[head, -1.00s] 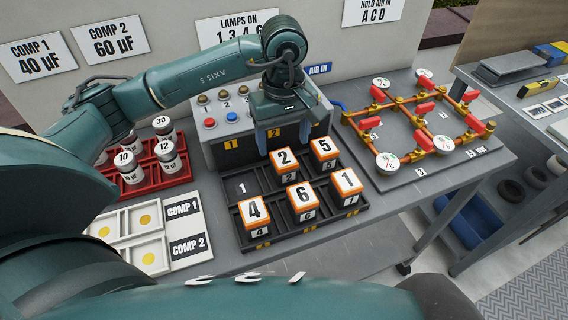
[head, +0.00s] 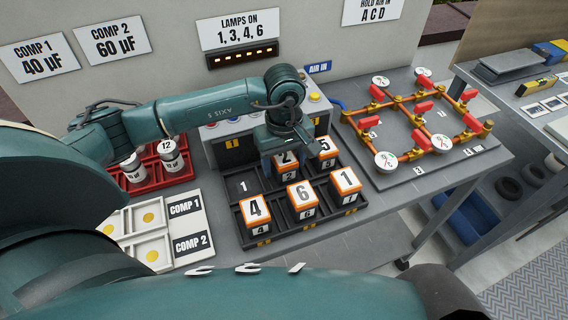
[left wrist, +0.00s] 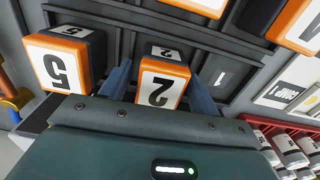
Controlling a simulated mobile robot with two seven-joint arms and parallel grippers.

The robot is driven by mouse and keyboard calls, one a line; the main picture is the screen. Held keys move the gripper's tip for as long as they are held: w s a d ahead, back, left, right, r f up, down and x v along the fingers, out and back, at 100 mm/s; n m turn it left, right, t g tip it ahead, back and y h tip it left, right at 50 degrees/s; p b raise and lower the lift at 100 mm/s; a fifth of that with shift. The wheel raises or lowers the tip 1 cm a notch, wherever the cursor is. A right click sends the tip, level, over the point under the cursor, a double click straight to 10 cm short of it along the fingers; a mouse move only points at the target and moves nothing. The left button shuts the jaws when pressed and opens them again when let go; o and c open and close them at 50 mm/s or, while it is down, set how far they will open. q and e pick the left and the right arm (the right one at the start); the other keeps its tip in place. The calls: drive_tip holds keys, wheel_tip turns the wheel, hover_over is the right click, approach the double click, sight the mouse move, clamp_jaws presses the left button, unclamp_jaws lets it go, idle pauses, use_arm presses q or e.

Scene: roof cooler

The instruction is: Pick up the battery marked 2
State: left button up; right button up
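The battery marked 2 (head: 289,172) is an orange-and-black block with a white top, standing in the back row of the black tray (head: 272,228). My left gripper (head: 284,157) is low over it and hides part of its top in the head view. In the left wrist view the battery (left wrist: 163,84) sits between the two blue fingers of the left gripper (left wrist: 161,90). The fingers are open, one on each side, with a narrow gap visible. My right gripper is not in view.
Battery 5 (head: 324,147) stands close beside battery 2; batteries 4 (head: 255,210), 6 (head: 302,195) and 1 (head: 346,181) fill the front row. The slot marked 1 (head: 244,188) is empty. A control box (head: 225,147) stands behind, a pipe board (head: 400,175) to the right, capacitors in a red rack (head: 180,176) to the left.

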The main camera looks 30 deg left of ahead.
use_arm(q)
drive_tip(key=c, duration=1.1)
drive_tip(key=shift+o, duration=0.2)
drive_tip(key=shift+r, duration=0.15)
